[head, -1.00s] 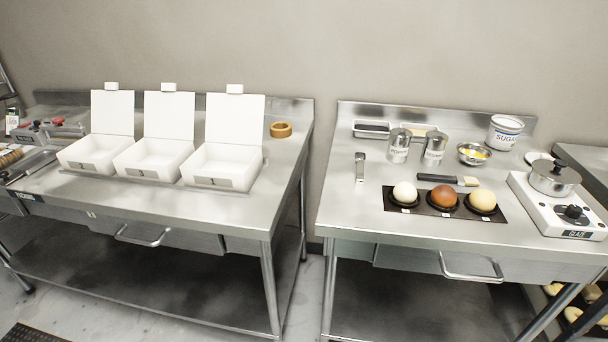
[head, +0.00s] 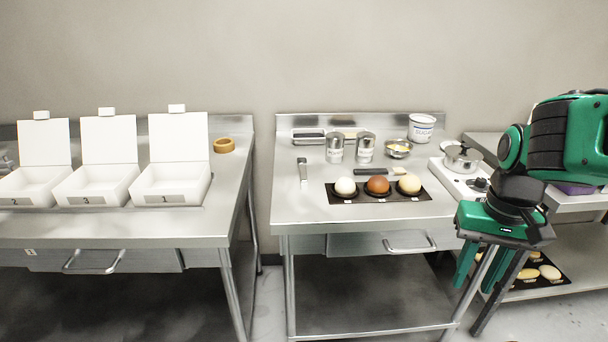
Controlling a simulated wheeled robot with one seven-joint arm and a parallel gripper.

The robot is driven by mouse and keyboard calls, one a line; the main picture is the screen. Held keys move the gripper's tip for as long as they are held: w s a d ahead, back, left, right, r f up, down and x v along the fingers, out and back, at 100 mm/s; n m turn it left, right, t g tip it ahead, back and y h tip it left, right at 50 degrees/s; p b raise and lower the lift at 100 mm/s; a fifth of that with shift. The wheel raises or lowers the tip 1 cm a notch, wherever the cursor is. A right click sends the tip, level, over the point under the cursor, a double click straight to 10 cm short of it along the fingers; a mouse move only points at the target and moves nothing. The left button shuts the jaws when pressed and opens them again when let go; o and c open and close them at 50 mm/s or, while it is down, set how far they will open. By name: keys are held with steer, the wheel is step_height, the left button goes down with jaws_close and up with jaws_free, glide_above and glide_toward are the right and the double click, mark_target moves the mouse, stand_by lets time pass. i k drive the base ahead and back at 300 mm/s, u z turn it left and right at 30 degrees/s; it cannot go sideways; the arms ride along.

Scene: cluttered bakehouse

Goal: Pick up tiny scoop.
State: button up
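The tiny scoop (head: 302,169) is probably the small, narrow metal piece with a wider far end, lying near the left edge of the right steel table (head: 290,208). Its exact shape is too small to make out. My gripper (head: 477,281) hangs at the right, in front of the right table's right end. Its two green fingers point down with a gap between them and nothing visible in it. The gripper is well to the right of the scoop and apart from it.
A black tray (head: 334,199) with three round doughs lies right of the scoop. Two labelled tins (head: 335,149) (head: 365,149), a metal bowl (head: 398,148), a brush (head: 378,172) and a sugar tub (head: 421,128) stand behind. A hotplate with a pot (head: 462,158) is at right.

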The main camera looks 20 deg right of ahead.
mark_target(301, 162)
steer(key=u, duration=0.1)
steer(key=i, duration=1)
steer(key=z, duration=0.1)
